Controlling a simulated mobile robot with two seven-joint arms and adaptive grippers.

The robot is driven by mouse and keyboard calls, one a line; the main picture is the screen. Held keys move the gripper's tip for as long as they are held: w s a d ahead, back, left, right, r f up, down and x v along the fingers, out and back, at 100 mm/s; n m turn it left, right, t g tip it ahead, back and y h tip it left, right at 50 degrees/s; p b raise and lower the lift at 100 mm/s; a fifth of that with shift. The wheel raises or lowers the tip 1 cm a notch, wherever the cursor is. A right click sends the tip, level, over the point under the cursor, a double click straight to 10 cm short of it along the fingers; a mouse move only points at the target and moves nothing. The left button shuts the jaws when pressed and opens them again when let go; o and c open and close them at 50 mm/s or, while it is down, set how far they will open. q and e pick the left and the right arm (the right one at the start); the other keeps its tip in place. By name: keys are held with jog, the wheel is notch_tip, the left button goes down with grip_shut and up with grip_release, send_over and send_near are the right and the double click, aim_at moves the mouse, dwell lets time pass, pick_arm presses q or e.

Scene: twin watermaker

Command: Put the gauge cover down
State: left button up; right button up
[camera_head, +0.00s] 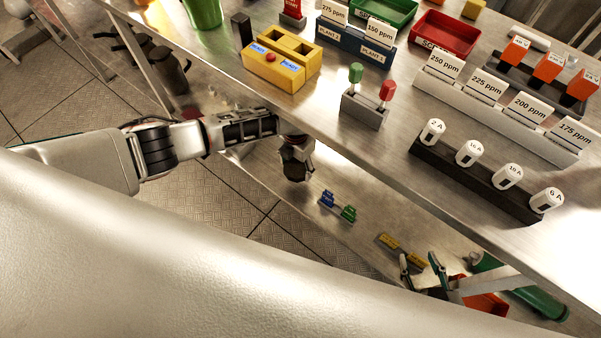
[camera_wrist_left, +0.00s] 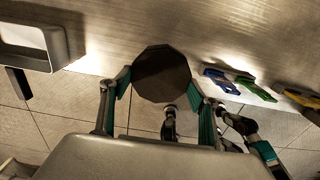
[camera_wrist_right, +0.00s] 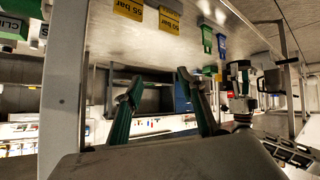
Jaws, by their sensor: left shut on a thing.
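The gauge cover (camera_wrist_left: 161,74) is a dark, many-sided round piece between the two fingers of my left gripper (camera_wrist_left: 160,92) in the left wrist view. In the head view my left gripper (camera_head: 297,150) is shut on the cover (camera_head: 297,168), beside the front edge of the upper table and above the lower shelf. The cover looks clear of the shelf, though the exact gap is hard to tell. My right gripper (camera_head: 425,265) is low at the lower shelf; its fingers (camera_wrist_right: 157,88) stand apart with nothing between them in the right wrist view.
An orange bin (camera_head: 485,303) and a green cylinder (camera_head: 530,290) are near my right gripper. The upper table (camera_head: 330,125) carries blocks, trays and labelled racks.

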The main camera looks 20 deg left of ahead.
pick_arm(q)
jog(key=b, duration=0.1)
send_over(296, 185)
jog(key=f, duration=0.4)
jog(key=shift+s+d+f, duration=0.1)
jog(key=shift+s+f, duration=0.05)
jog(key=shift+s, duration=0.05)
jog(key=shift+w+f+b, duration=0.1)
jog(key=shift+f+b, duration=0.25)
jog(key=shift+f, duration=0.55)
notch_tip(296, 185, down, 3)
jog(key=shift+f+b, duration=0.2)
jog(key=shift+b, duration=0.55)
jog(key=shift+f, duration=0.1)
jog(key=shift+w+r, duration=0.15)
jog(key=shift+r, duration=0.05)
jog(key=o, duration=1.2)
pick_arm(e)
jog(key=shift+w+a+y, duration=0.15)
jog(key=shift+a+y, duration=0.15)
jog(key=shift+a, duration=0.35)
jog(key=shift+f, duration=0.1)
